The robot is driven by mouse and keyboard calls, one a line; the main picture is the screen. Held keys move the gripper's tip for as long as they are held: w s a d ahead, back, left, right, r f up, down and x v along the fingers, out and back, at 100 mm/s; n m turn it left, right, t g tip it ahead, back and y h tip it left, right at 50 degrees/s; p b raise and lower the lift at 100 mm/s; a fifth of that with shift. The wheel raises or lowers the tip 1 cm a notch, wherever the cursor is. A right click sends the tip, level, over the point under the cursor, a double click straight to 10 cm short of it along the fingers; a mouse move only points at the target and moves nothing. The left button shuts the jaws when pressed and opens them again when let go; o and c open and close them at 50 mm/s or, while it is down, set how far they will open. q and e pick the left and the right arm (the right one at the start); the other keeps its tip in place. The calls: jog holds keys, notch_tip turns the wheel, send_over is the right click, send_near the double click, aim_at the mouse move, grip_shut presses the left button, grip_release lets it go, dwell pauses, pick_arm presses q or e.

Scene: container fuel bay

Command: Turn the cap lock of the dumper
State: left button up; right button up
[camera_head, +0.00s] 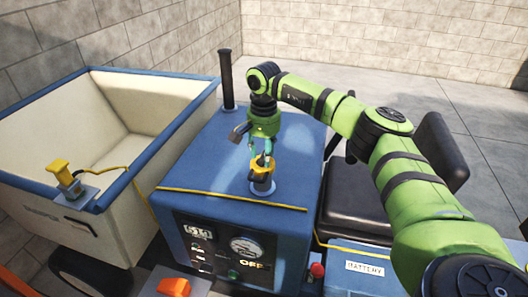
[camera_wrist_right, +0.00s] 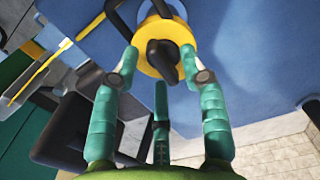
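The yellow cap (camera_head: 263,166) with a black lock piece stands on the blue hood (camera_head: 215,150) of the dumper. In the right wrist view, the yellow cap (camera_wrist_right: 153,56) carries the black lock (camera_wrist_right: 163,56) at its middle. My right gripper (camera_head: 262,148) hangs just above the cap, pointing down. Its three teal fingers are spread in the right wrist view (camera_wrist_right: 160,72), with the lock between the two outer fingertips. I cannot tell whether any fingertip touches the cap. My left gripper is not in view.
A cream skip (camera_head: 130,112) with a blue rim is at the left, with a yellow-handled part (camera_head: 62,172) at its rim. A black post (camera_head: 227,80) rises behind the hood. A black seat (camera_head: 360,185) is at the right. A gauge panel (camera_head: 225,250) faces front.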

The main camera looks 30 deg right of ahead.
notch_tip(320, 180, up, 12)
dwell(0.6)
